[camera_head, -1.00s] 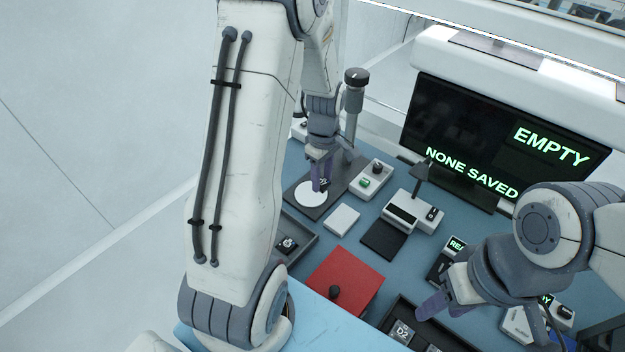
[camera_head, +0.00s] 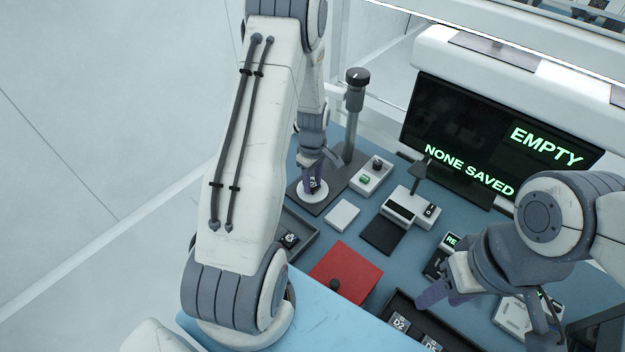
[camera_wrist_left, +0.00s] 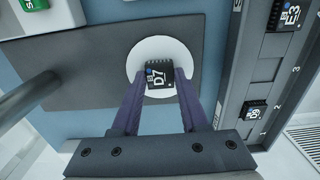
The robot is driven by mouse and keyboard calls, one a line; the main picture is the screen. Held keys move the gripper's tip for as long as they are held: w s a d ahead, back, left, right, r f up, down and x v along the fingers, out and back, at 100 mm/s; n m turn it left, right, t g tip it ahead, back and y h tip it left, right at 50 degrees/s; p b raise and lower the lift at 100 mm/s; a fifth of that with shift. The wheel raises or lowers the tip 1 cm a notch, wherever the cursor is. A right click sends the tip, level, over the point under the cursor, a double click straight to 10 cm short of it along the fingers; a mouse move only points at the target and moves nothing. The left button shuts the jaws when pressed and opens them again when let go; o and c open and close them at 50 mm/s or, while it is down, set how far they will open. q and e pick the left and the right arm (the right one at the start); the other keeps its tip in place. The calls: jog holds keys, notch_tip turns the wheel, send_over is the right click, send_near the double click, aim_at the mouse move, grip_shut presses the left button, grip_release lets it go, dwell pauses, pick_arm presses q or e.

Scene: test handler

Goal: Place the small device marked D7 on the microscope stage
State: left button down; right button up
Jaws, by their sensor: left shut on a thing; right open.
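The small black device marked D7 (camera_wrist_left: 158,77) is between the fingertips of my left gripper (camera_wrist_left: 162,88). In the left wrist view it lies over the round white microscope stage (camera_wrist_left: 143,52); whether it touches the stage I cannot tell. In the head view my left gripper (camera_head: 311,184) is low over the white stage (camera_head: 297,192), shut on the device, which shows as a small dark patch. The microscope's post and dark knob (camera_head: 357,78) rise behind. My right gripper (camera_head: 437,291) is open and empty, near the front tray.
A red pad (camera_head: 345,272) with a black knob, a white block (camera_head: 342,216) and a dark pad (camera_head: 383,237) lie nearby. A rack (camera_wrist_left: 232,95) beside the stage holds devices E3 (camera_wrist_left: 285,15) and D9 (camera_wrist_left: 254,115). A monitor (camera_head: 490,130) reads EMPTY, NONE SAVED.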

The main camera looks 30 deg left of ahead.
pick_arm(q)
jog(key=shift+c, duration=2.1)
grip_release()
jog(key=shift+f, duration=0.15)
